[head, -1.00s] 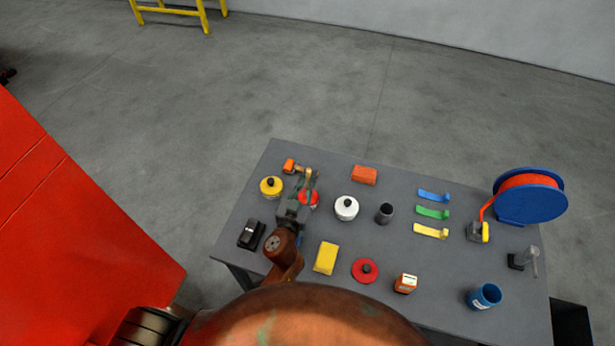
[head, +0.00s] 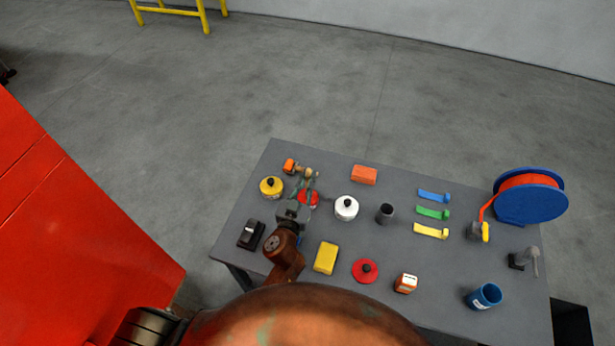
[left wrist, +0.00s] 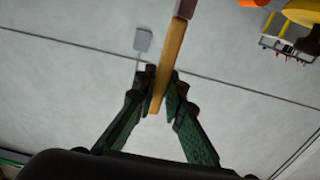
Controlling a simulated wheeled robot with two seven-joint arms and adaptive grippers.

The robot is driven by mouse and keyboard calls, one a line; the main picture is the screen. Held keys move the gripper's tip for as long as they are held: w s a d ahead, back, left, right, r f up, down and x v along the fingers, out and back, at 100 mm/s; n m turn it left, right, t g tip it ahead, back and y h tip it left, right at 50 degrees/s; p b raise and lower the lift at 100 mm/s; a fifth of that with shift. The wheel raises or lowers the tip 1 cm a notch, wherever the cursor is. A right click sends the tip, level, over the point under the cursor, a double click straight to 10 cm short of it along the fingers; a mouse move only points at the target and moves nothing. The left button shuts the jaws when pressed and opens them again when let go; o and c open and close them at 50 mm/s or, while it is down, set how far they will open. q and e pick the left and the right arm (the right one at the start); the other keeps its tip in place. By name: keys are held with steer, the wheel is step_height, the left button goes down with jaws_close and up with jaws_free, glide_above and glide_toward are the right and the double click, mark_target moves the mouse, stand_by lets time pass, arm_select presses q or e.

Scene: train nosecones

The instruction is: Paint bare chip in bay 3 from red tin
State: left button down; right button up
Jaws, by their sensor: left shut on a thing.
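My left gripper (head: 308,180) is over the far left part of the grey table, right by the red tin (head: 308,198). In the left wrist view the gripper (left wrist: 160,82) is shut on a wooden handle (left wrist: 171,55) with a dark reddish end, which looks like a brush. The red tin is partly hidden by the gripper. Whether the brush touches the paint cannot be told. A red lid with a black knob (head: 365,271) lies apart on the table. Bay 3 and the bare chip cannot be made out. My right gripper is not in view.
On the grey table (head: 400,325) stand a yellow tin (head: 271,188), a white tin (head: 346,208), a dark cup (head: 385,214), a yellow block (head: 326,257) and a blue reel (head: 530,196). A large red body (head: 70,230) rises at the left. Open floor lies behind.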

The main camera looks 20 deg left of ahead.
mark_target(308, 170)
arm_select(q)
steer(key=shift+r+p, duration=3.2)
steer(key=shift+r, duration=0.25)
